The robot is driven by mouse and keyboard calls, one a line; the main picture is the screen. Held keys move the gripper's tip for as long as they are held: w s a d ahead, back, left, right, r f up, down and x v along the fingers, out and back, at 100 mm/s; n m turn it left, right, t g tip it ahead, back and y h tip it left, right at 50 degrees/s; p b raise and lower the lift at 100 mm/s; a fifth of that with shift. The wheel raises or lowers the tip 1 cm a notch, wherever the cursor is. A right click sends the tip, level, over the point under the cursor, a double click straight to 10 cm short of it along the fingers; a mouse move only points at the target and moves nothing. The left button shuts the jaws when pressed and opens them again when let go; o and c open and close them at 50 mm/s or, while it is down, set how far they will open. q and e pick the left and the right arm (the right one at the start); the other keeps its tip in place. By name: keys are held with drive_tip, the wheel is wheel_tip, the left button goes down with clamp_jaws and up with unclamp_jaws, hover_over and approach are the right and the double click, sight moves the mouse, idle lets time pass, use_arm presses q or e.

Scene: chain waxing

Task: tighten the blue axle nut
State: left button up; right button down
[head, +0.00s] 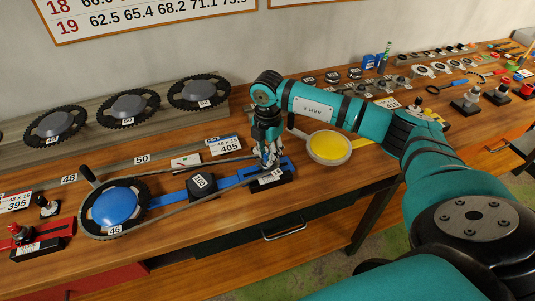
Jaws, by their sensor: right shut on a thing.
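A blue stand (228,182) lies along the bench, with a blue-centred chainring (115,206) labelled 46 at its left end. A chain (185,171) runs from the chainring to the stand's right end. My right gripper (268,165) points down at that right end and is shut there. The blue axle nut is too small and too covered by the fingers to make out. A black block labelled 100 (201,186) sits midway along the stand. My left gripper is not in view.
A pan of yellow wax (329,147) stands just right of my right gripper. Several chainrings (128,108) rest on a rack behind. A red stand (32,249) is at the far left. Small parts and tools fill the bench's right side.

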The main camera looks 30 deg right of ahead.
drive_tip(key=m, duration=0.6)
drive_tip(key=shift+r+m, duration=0.1)
drive_tip(key=shift+m, duration=0.2)
idle(0.4)
drive_tip(key=c, duration=1.1)
unclamp_jaws()
wheel_tip(320, 180, up, 12)
